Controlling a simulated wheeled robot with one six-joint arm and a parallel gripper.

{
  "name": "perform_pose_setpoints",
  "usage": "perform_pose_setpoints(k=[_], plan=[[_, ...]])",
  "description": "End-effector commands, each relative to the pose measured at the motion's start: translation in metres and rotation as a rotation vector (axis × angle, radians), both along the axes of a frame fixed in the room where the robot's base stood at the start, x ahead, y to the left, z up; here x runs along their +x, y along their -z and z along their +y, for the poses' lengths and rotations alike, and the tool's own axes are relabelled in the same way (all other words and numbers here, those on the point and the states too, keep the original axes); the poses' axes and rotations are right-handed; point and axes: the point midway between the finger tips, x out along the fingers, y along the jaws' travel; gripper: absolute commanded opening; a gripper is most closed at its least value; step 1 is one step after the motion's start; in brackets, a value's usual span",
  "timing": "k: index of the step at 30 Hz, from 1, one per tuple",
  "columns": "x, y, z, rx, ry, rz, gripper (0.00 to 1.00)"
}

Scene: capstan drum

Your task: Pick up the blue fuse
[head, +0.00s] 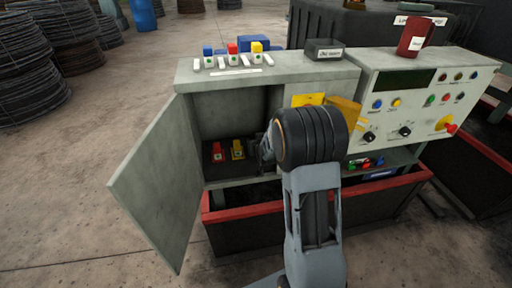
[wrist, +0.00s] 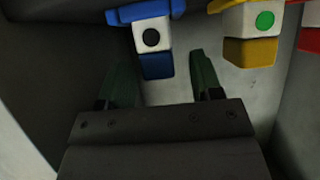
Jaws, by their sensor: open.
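The blue fuse (wrist: 155,42) shows in the wrist view at top centre, with a white face and a black dot. My gripper (wrist: 161,62) is open, its two dark green fingers pointing at the fuse. The fuse's lower blue part appears between the fingertips; I cannot tell whether they touch it. In the head view my gripper (head: 265,148) reaches into the open grey cabinet (head: 190,95), and my wrist hides the blue fuse and the fingertips.
A yellow fuse (wrist: 252,32) with a green dot stands beside the blue one, and a red fuse (wrist: 309,38) is beyond it. The cabinet door (head: 158,180) hangs open at left. A black box (head: 324,50) and a red can (head: 414,37) stand on top.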

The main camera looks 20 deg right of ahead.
Motion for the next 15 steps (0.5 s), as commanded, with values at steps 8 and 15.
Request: perform_pose_setpoints(k=[8,15], plan=[[0.017,0.01,-0.003,0.0,0.0,0.0,0.6],[0.017,0.009,-0.003,0.0,0.0,0.0,0.56]])
